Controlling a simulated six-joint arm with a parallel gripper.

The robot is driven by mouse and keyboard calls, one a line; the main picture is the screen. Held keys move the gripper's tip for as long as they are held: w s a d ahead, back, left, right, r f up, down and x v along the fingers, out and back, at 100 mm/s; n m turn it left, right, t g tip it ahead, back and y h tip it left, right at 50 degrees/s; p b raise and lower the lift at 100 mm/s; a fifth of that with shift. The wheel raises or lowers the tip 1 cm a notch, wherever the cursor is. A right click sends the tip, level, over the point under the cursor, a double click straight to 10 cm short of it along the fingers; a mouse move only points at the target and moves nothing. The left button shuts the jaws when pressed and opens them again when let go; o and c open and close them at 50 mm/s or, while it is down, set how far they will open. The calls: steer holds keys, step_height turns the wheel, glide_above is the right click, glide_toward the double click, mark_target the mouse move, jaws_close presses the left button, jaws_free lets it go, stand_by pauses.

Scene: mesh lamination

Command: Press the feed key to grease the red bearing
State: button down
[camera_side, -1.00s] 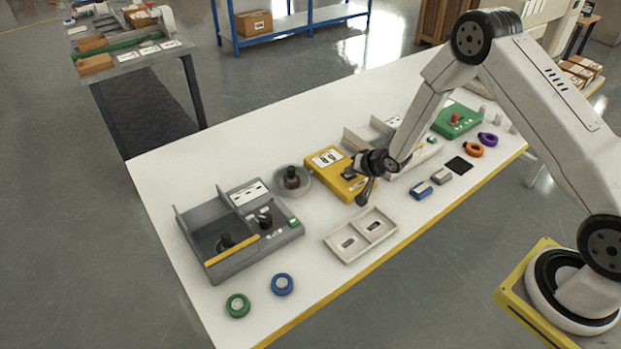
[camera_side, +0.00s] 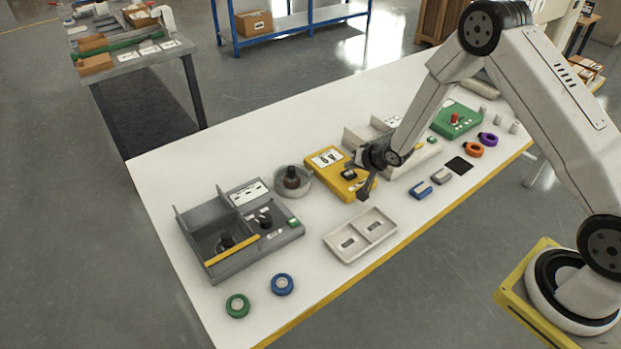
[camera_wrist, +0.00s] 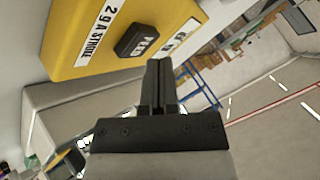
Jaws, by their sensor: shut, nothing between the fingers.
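A yellow box (camera_side: 322,178) stands mid-table in the side view, and its yellow case (camera_wrist: 85,40) fills the upper left of the wrist view. It bears a white label reading "29 A STROKE" and a raised black key (camera_wrist: 137,36) marked FEED; the key (camera_side: 349,174) also shows in the side view. My gripper (camera_wrist: 160,62) is shut and empty. In the wrist view its fingertips lie just below the key; I cannot tell whether they touch the case. In the side view my gripper (camera_side: 364,194) is at the box's right end. I cannot clearly pick out a red bearing.
A round grey cup (camera_side: 305,186) with a dark knob stands left of the yellow box. A grey two-bay fixture (camera_side: 214,262) is further left, and a pale two-pocket tray (camera_side: 345,256) is in front. A green box (camera_side: 440,125) with a red knob stands to the right.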

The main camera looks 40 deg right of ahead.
mark_target(351, 175)
steer(key=shift+r, duration=0.15)
steer(key=shift+r, duration=2.4)
steer(key=shift+s+a+r, duration=0.1)
steer(key=shift+s+r, duration=0.25)
steer(key=shift+r, duration=0.1)
steer(key=s+a+r+n+g, duration=0.1)
steer(key=s+r+n+g, duration=0.1)
steer(key=s, duration=0.6)
steer(key=s+a+r+n+g, duration=0.2)
steer(key=s+r, duration=0.3)
steer(key=s, duration=0.3)
steer(key=s+a+r+n+g+h, duration=0.1)
steer(key=s+a+r+n+g, duration=0.1)
steer(key=s, duration=0.6)
steer(key=shift+s+r+n+g, duration=0.15)
steer(key=shift+r+n+g, duration=0.15)
steer(key=shift+r+n, duration=0.55)
